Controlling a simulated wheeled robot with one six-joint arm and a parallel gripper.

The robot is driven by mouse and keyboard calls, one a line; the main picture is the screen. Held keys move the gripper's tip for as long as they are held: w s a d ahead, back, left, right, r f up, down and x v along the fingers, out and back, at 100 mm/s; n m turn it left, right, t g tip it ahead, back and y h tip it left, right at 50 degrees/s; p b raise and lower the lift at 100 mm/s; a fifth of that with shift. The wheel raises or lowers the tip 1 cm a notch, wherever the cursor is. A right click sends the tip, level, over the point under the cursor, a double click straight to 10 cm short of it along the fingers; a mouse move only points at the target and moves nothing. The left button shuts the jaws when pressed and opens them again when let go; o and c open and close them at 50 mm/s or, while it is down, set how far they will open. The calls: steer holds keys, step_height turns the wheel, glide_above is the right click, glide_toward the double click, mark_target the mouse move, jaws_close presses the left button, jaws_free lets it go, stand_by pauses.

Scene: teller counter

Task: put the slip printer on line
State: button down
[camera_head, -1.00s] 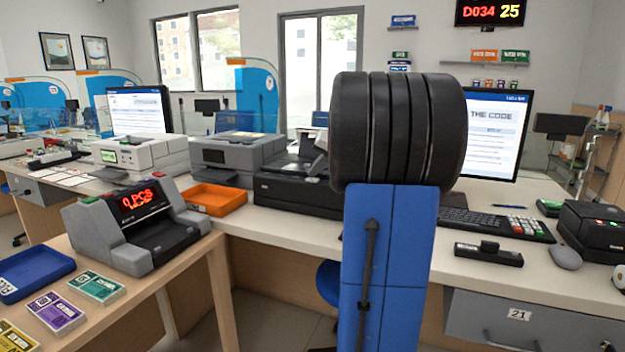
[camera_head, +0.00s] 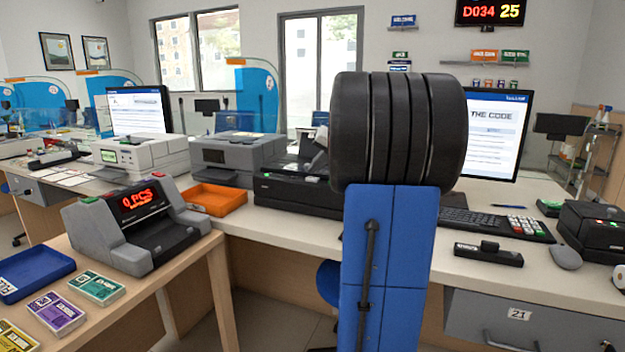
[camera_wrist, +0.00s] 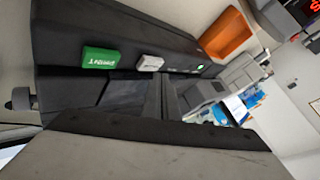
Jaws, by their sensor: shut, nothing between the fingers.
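A low black machine (camera_head: 290,195), seemingly the slip printer, stands on the counter in the head view, partly hidden by my arm. In the wrist view its black top (camera_wrist: 85,30) carries a green button (camera_wrist: 100,58) with white lettering I cannot read surely, a white button (camera_wrist: 150,63) and a small green light (camera_wrist: 199,67). My gripper (camera_wrist: 160,80) is shut and empty, its fingers over the machine near the white button. I cannot tell whether they touch it. In the head view my arm hides the gripper.
An orange tray (camera_head: 214,199) sits left of the black machine, with a grey printer (camera_head: 238,155) behind it. A keyboard (camera_head: 500,222), a mouse (camera_head: 566,257) and a black box (camera_head: 592,232) are to the right. A note counter (camera_head: 140,222) stands on the side table.

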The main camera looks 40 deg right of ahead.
mark_target(315, 179)
steer(key=shift+r, duration=0.2)
steer(key=shift+r, duration=2.45)
steer(key=s+a+f+n+g, duration=0.1)
steer(key=s+a+f+n, duration=0.15)
steer(key=a, duration=0.75)
steer(key=s+a+f+n+g+y, duration=0.1)
steer(key=s+a+f, duration=0.3)
steer(key=a, duration=0.6)
steer(key=s+a+f+n+g, duration=0.1)
steer(key=s+a+f, duration=0.2)
steer(key=a, duration=0.7)
steer(key=s+a+f+n, duration=0.2)
steer(key=s+a+f, duration=0.3)
steer(key=s+f, duration=0.2)
steer(key=s+a+f+n+g, duration=0.1)
steer(key=s+a+f+n, duration=0.2)
steer(key=s, duration=0.9)
steer(key=a+f, duration=0.3)
steer(key=f, duration=0.2)
steer(key=shift+f+h, duration=0.15)
steer(key=shift+h, duration=0.15)
steer(key=shift+a, duration=0.1)
